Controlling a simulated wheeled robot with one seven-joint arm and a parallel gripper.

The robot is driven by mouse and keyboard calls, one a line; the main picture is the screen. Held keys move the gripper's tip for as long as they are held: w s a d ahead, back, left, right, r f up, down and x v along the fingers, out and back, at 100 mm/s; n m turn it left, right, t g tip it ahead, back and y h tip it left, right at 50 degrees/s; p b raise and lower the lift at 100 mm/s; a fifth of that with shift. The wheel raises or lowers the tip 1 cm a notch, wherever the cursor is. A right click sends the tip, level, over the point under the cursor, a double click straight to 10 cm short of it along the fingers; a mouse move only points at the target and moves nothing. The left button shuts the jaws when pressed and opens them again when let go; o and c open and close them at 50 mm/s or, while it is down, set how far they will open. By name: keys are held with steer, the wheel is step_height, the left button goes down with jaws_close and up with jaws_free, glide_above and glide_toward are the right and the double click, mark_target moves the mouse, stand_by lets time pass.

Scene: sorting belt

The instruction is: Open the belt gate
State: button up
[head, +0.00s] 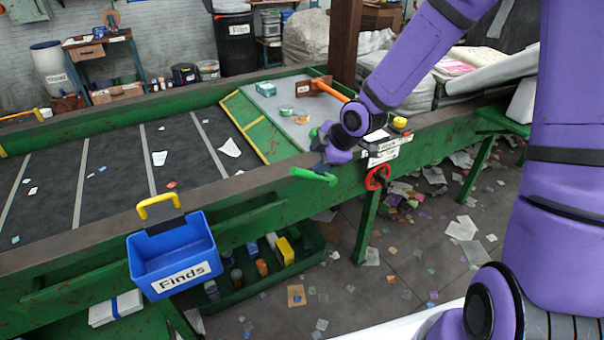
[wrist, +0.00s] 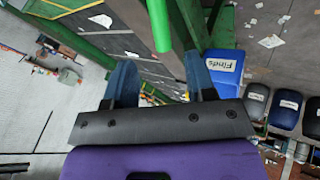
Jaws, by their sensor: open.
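A green and yellow barrier (head: 258,128), which looks like the belt gate, lies across the dark belt (head: 110,172) in the head view. A green lever handle (head: 313,175) sticks out from the belt's near side wall, by my gripper (head: 322,148). In the wrist view my gripper (wrist: 160,78) is open, with its two blue fingers apart. The green handle (wrist: 159,25) shows between and beyond the fingertips there. I cannot tell whether it lies inside the jaws. Nothing is visibly held.
A red handwheel (head: 377,177) and a yellow button (head: 400,122) are right of my gripper. A blue Finds bin (head: 172,262) hangs on the belt's near side. A grey plate (head: 290,108) with small items and an orange-handled tool lies beyond the barrier. Scraps litter the floor.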

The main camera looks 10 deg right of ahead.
mark_target(304, 171)
steer(key=shift+x, duration=5.05)
jaws_close()
